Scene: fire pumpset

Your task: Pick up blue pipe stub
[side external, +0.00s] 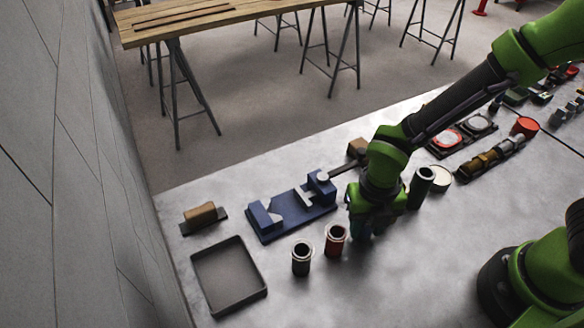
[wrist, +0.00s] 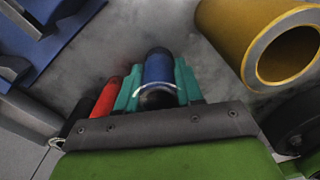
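The blue pipe stub (wrist: 158,70) stands between the two teal fingers of my gripper (wrist: 159,88) in the wrist view. A pale ring and a dark opening show at its near end. The fingers lie close along both its sides, with hardly any gap visible; whether they press on it I cannot tell. In the side external view my gripper (side external: 364,232) is low over the metal table, and its fingers and the stub are mostly hidden by the hand. A red pipe stub (side external: 336,239) stands just left of my gripper; it also shows beside the left finger in the wrist view (wrist: 106,97).
A black stub (side external: 301,258) and an empty dark tray (side external: 229,275) are at left. A blue fixture (side external: 290,212) stands behind my gripper. A large yellowish pipe (wrist: 265,40) shows close by in the wrist view.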

